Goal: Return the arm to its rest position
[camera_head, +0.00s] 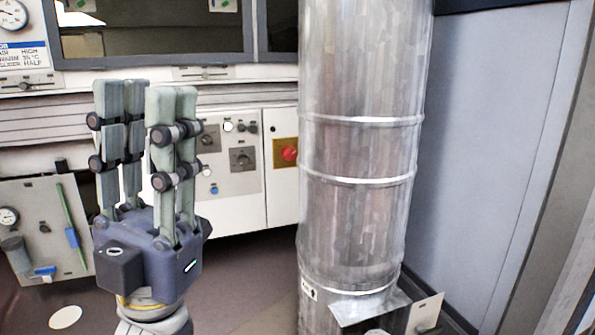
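My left gripper (145,90) stands upright on the left side of the head view, with its grey-green fingers pointing up. A gap shows between its left and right fingers, so it is open, and nothing shows between them. Its dark blue palm sits below the fingers, on a light grey wrist at the bottom edge. The gripper appears in front of the white control panel and shows no visible contact with it. My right gripper is not in view.
A large metal duct (360,150) rises right of the gripper. Behind stands a white control panel (240,200) with a red knob (290,154). A gauge board (45,230) with a green rod is at left. A grey wall panel (485,130) closes the right. Some floor (245,285) shows between gripper and duct.

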